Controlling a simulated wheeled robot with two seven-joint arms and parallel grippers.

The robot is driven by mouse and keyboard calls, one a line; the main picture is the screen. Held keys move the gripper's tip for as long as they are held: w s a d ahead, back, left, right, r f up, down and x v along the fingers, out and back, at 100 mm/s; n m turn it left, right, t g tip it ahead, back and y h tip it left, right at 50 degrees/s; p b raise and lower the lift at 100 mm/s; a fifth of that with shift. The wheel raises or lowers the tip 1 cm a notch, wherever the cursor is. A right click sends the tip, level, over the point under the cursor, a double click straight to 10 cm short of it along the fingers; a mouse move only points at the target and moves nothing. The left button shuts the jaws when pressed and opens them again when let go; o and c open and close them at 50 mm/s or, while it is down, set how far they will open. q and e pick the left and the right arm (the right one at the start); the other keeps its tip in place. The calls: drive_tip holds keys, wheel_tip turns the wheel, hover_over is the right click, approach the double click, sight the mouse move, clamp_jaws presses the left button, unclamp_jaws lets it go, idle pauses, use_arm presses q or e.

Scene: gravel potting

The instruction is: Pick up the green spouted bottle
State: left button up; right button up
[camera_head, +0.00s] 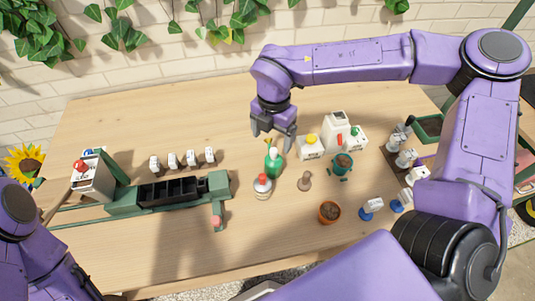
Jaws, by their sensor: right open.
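The green spouted bottle (273,160) stands upright on the wooden table near the middle of the view. I cannot tell whether a finger touches the bottle. My left arm shows at the lower left edge, but its gripper is out of view.
A white bottle with a red cap (262,186) stands just in front of the green bottle. White containers (310,147) and a pot (342,163) are to the right. A dark tray (172,191) lies left. A terracotta pot (329,212) stands nearer. The front left table is clear.

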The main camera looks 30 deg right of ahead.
sight(274, 156)
drive_tip(key=f, duration=0.2)
drive_tip(key=s+f, duration=0.1)
drive_tip(key=f, duration=0.1)
drive_tip(key=shift+p, duration=0.35)
drive_tip(key=f, duration=0.1)
drive_tip(key=f+p, duration=0.1)
drive_tip(key=f, duration=0.1)
drive_tip(key=w+f+p, duration=0.1)
drive_tip(key=f, duration=0.1)
drive_tip(key=shift+d, duration=0.3)
drive_tip(key=shift+f, duration=0.25)
drive_tip(key=c, duration=1.3)
wheel_tip(274, 156, up, 9)
drive_tip(key=shift+r+b, duration=0.1)
drive_tip(key=shift+b, duration=1.05)
use_arm(q)
drive_tip(key=shift+s+r, duration=0.2)
drive_tip(key=shift+r, duration=0.2)
use_arm(e)
drive_tip(key=shift+r, duration=0.45)
